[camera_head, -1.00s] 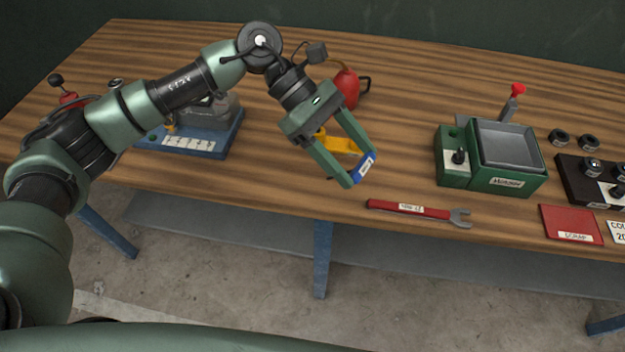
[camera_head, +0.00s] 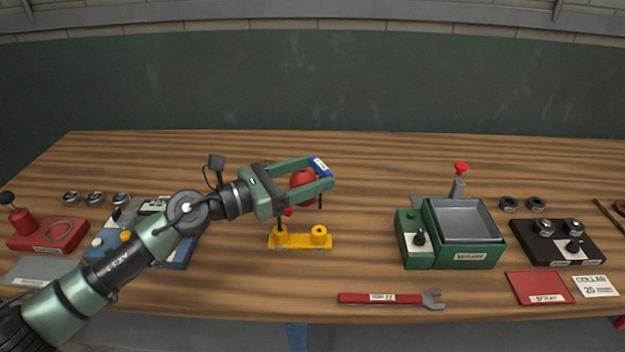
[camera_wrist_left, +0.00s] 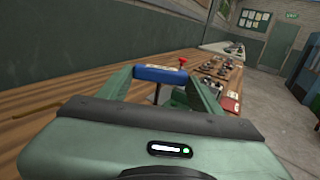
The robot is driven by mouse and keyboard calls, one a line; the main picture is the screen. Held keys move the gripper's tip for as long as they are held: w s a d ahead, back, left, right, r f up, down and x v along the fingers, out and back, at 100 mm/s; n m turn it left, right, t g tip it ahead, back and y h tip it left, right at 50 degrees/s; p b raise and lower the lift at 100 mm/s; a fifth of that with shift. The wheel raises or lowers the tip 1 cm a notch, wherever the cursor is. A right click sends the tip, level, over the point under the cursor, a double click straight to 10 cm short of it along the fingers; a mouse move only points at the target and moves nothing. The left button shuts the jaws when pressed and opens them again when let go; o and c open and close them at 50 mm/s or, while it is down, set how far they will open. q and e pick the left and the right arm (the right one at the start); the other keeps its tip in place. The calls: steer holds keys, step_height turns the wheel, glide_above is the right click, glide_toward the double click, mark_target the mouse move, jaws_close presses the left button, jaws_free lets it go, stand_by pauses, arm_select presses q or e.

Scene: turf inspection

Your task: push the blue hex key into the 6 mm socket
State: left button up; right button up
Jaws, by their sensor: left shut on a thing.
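The blue hex key (camera_head: 320,167) has a blue handle with a white label. My left gripper (camera_head: 326,174) is shut on this handle at its fingertips, pointing right in the head view. A thin dark shaft hangs below the fingers. The key also shows between the fingers in the left wrist view (camera_wrist_left: 160,74). A yellow block (camera_head: 300,247) lies on the table below the gripper, with a raised round socket at its right end and a dark upright piece at its left. The key is apart from the block. Socket size markings are too small to read.
A red can (camera_head: 302,187) is partly hidden behind my gripper. A green box with a grey tray (camera_head: 462,240) stands to the right. A red wrench (camera_head: 385,299) lies at the front. A blue-based device (camera_head: 170,250) is partly behind my arm. Wood between block and box is clear.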

step_height(320, 180, down, 5)
steer(key=b, duration=0.5)
steer(key=shift+f, duration=0.15)
steer(key=shift+d, duration=0.1)
stand_by(0.5)
steer(key=shift+f+b, duration=0.4)
steer(key=shift+b, duration=0.15)
steer(key=shift+s, duration=0.1)
steer(key=shift+f+b, duration=0.2)
steer(key=shift+b, duration=0.4)
